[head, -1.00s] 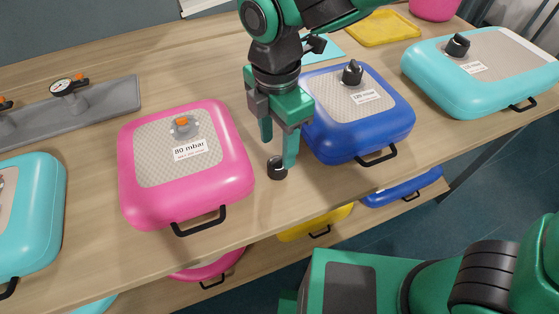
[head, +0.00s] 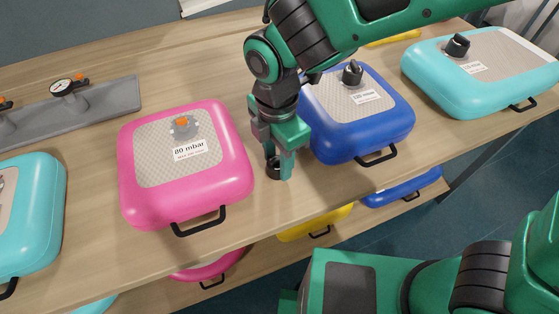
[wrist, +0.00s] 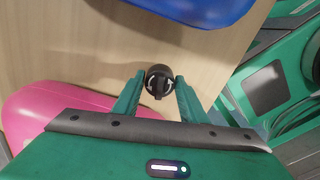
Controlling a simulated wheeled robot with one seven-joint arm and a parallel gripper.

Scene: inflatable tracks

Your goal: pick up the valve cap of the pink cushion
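The valve cap (head: 272,168) is a small black cylinder standing on the wooden table, between the pink cushion (head: 237,165) and the blue cushion (head: 335,140). In the wrist view the cap (wrist: 159,80) shows its round top with a raised grip bar and pale arrow marks. My gripper (head: 279,167) is low over the cap, pointing down. In the wrist view my gripper (wrist: 160,80) is open, with one green finger on each side of the cap; any gap is very narrow. The pink cushion's valve (head: 184,127) is uncapped, with an orange centre.
The blue cushion stands close to the right of my gripper, with a black-capped valve (head: 352,74). Turquoise cushions stand at the far left (head: 40,215) and right (head: 430,85). A grey rail with gauges (head: 105,98) lies at the back left. More cushions lie on a lower shelf.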

